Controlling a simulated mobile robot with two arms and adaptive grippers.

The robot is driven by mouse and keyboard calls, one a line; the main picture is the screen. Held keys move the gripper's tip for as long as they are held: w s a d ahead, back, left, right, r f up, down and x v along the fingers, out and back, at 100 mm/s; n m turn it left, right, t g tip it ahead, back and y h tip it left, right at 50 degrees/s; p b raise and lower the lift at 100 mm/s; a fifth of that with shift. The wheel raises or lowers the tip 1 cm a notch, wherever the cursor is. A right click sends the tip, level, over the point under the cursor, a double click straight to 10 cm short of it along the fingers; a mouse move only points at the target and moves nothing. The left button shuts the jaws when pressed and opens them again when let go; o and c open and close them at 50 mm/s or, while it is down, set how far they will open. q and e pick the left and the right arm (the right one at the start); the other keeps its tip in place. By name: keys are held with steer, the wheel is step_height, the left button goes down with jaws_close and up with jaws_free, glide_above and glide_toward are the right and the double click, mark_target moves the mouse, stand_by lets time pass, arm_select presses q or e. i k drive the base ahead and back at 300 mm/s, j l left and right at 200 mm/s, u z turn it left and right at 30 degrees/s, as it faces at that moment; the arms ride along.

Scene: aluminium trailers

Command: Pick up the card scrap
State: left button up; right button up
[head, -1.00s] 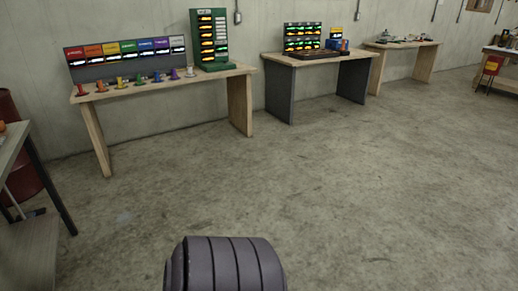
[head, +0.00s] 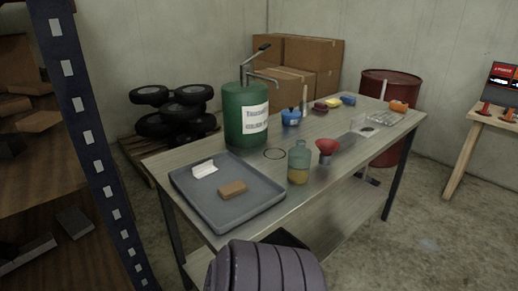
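A grey tray (head: 255,207) lies on the near left end of a metal workbench (head: 340,167). In it are a small flat brown piece (head: 232,189), which looks like card, and a white folded piece (head: 204,169) behind it to the left. I cannot tell for certain which of the two is the card scrap. Both lie apart from each other on the tray floor. Neither of my grippers shows. Only a dark ribbed part of my own body shows at the bottom, just in front of the bench.
A green pump drum (head: 246,117), a jar with amber liquid (head: 299,163) and a red funnel (head: 327,148) stand near the tray. A shelving rack (head: 85,130) rises close on the left. Tyres, cardboard boxes (head: 320,60) and a red barrel (head: 388,84) are behind.

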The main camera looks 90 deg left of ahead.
mark_target(228, 192)
steer(key=u, duration=2.95)
